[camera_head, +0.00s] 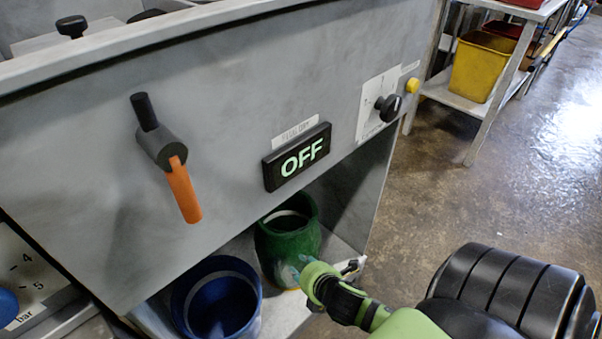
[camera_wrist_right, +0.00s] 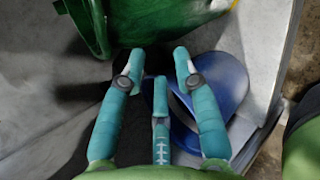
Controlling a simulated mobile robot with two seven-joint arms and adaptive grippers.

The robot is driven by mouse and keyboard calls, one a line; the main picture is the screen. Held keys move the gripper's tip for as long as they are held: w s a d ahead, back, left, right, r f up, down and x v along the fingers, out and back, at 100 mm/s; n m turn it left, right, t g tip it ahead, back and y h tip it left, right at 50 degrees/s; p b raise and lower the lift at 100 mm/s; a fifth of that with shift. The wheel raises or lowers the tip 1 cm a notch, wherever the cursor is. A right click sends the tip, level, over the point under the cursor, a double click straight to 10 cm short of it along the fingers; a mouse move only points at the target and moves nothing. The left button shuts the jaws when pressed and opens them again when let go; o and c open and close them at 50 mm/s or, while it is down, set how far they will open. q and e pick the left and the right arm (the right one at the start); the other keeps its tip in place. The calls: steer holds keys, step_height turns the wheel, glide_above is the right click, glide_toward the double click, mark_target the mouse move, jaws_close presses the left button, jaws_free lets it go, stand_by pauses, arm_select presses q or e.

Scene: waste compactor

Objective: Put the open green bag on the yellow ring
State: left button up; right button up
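The green bag (camera_head: 279,243) stands upright with its mouth open inside the compartment under the machine's front panel, right of a blue bag. Its side also shows at the upper left of the right wrist view (camera_wrist_right: 90,22). My right gripper (camera_head: 322,282) is at the green bag's lower right side in the head view. In the right wrist view its fingers (camera_wrist_right: 160,58) are spread, with nothing held between them; whether they touch the bag is unclear. My left gripper is not in view.
The blue bag (camera_head: 190,303), open at the top, stands left of the green one. The front panel with an orange-handled lever (camera_head: 183,188) and an OFF display (camera_head: 297,157) overhangs them. A shelf with a yellow bin (camera_head: 478,68) stands at the right; the floor between is clear.

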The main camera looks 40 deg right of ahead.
steer(key=s+a+f+m+g+y, duration=0.1)
steer(key=s+a+f+m+g, duration=0.1)
steer(key=s+a+m, duration=0.3)
steer(key=s+a+f+m+g+y, duration=0.1)
steer(key=s+a+f+m+g, duration=0.2)
steer(key=m, duration=1.1)
steer(key=s+a+g, duration=0.1)
steer(key=s+a, duration=0.1)
steer(key=s, duration=0.1)
steer(key=shift+s+f+g, duration=0.15)
steer(key=shift+f+g, duration=0.05)
steer(key=shift+g, duration=0.2)
